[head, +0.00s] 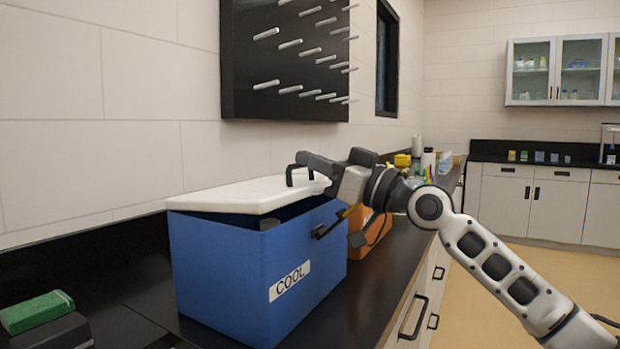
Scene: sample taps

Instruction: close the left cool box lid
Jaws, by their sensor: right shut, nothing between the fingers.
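The left cool box (235,265) is blue with a white COOL label on its side and stands on the dark counter. Its white lid (245,195) is partly open, with a dark gap between it and the rim along the right side. My right gripper (299,174) comes in from the right and is shut and empty. Its fingers are at the right end of the lid, over its top; I cannot tell if they touch it. My right arm hides part of the area behind the box. My left gripper is not in view.
An orange box (372,232) stands just behind the blue one, partly hidden by my arm. A green box (37,312) lies on a dark block at the lower left. A black peg board (290,60) hangs on the wall above. Bottles stand farther along the counter (350,318).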

